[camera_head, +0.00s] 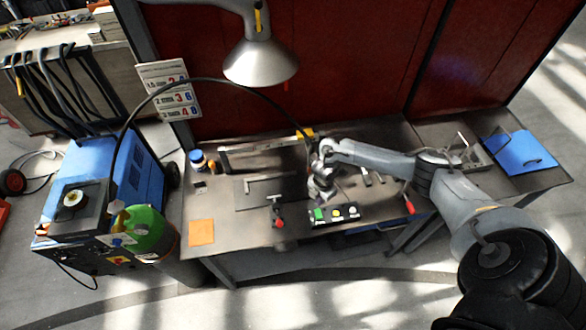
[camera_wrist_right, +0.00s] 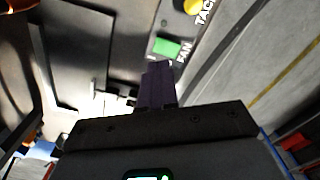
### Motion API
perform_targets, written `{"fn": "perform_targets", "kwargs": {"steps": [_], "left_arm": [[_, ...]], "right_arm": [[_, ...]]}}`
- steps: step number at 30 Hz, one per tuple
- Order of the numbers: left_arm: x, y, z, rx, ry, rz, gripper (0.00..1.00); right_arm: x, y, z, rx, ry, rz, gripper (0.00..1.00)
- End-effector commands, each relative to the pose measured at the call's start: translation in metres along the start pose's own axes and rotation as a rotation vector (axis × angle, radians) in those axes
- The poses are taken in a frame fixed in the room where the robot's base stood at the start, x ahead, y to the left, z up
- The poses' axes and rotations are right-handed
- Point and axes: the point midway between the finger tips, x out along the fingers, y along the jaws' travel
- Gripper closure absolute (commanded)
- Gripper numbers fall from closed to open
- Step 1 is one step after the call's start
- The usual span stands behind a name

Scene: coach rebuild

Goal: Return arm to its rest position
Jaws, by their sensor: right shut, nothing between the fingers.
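My right arm comes in from the right in the head view and reaches over the workbench (camera_head: 228,230). My right gripper (camera_head: 318,192) hangs above the bench, just behind the button panel (camera_head: 335,215). In the wrist view the right gripper's fingers (camera_wrist_right: 157,85) are together with nothing between them. The green FAN button (camera_wrist_right: 166,48) shows close beyond the fingertips; I cannot tell whether they touch it. A yellow button (camera_wrist_right: 192,6) labelled TACK is partly cut off at the top. My left gripper is in neither view.
A lamp (camera_head: 260,62) hangs over the back of the bench. A red-handled tool (camera_head: 278,215) lies left of the panel, another red handle (camera_head: 409,204) right of it. An orange pad (camera_head: 201,232) and a blue sheet (camera_head: 520,152) lie at the ends. A blue welder (camera_head: 130,170) stands left.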

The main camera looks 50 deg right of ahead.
Motion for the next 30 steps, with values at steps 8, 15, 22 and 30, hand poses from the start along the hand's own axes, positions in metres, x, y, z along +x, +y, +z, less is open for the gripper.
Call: {"fn": "perform_targets", "kwargs": {"steps": [8, 15, 22, 30], "left_arm": [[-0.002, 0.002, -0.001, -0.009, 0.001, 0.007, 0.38], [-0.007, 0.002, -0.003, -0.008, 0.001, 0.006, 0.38], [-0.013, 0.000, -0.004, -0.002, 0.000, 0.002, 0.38], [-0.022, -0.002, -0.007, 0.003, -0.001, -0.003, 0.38]], "right_arm": [[0.025, -0.037, -0.005, -0.007, 0.004, -0.068, 1.00], [0.083, -0.140, -0.091, -0.047, 0.142, -0.211, 1.00], [0.085, -0.218, -0.251, -0.018, 0.379, -0.163, 1.00], [-0.034, -0.202, -0.358, 0.454, 0.504, 0.127, 1.00]]}}
